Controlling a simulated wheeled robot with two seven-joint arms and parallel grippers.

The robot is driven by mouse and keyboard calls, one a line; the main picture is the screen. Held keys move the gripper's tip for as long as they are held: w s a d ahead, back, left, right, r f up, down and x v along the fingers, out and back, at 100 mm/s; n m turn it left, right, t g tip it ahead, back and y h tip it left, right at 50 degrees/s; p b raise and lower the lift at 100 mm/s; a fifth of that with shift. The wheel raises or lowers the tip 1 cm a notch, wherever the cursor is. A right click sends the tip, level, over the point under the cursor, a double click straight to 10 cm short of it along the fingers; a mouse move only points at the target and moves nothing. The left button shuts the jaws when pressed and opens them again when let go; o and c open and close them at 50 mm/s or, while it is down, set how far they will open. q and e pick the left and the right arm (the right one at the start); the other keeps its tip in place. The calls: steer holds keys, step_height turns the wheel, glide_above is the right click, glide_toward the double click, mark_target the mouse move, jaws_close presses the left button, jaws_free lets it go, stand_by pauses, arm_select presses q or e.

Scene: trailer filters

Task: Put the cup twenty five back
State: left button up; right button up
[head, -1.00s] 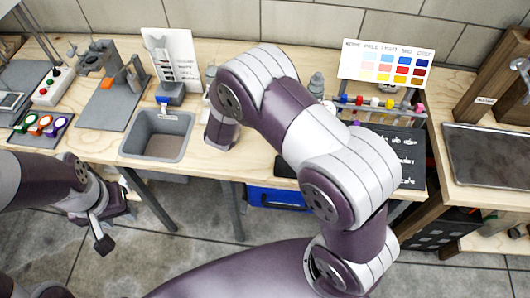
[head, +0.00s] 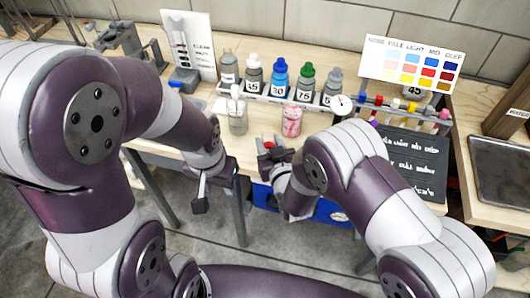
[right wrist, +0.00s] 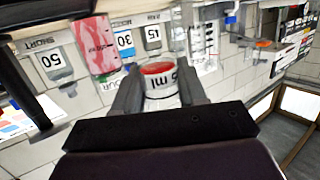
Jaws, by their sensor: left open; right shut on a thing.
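A small white cup (right wrist: 160,80) with red inside shows between the fingers of my right gripper (right wrist: 160,92) in the right wrist view. Its printed mark ends in "5 ml"; the rest is hidden. In the head view, the cup's red top (head: 268,144) shows at the front edge of the bench, with my right gripper (head: 272,158) shut around it. My left gripper (head: 201,196) hangs open and empty in front of the bench, left of the cup. I cannot pick out an empty place for the cup.
A rack (head: 262,97) holds several numbered bottles at the back. A pink marbled container (head: 291,121) and a clear bottle (head: 238,117) stand before it. A dial (head: 342,104), colored tubes (head: 411,107) and a dark board (head: 405,155) are right. A blue bin (head: 328,211) sits below.

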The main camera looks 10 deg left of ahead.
steer(key=shift+w+a+f, duration=0.35)
steer(key=shift+a+f, duration=0.15)
steer(key=shift+a, duration=0.15)
steer(key=shift+w+a+f, duration=0.3)
steer(key=shift+a+f, duration=0.15)
steer(key=shift+a, duration=0.15)
steer(key=f, duration=0.3)
steer(key=shift+a+f, duration=0.2)
steer(key=shift+f, duration=0.15)
steer(key=shift+w+f, duration=0.1)
steer(key=shift+f, duration=0.1)
steer(key=shift+f, duration=0.1)
steer(key=shift+f+b, duration=0.15)
steer(key=shift+b, duration=0.15)
steer(key=o, duration=1)
steer(key=shift+o, duration=0.2)
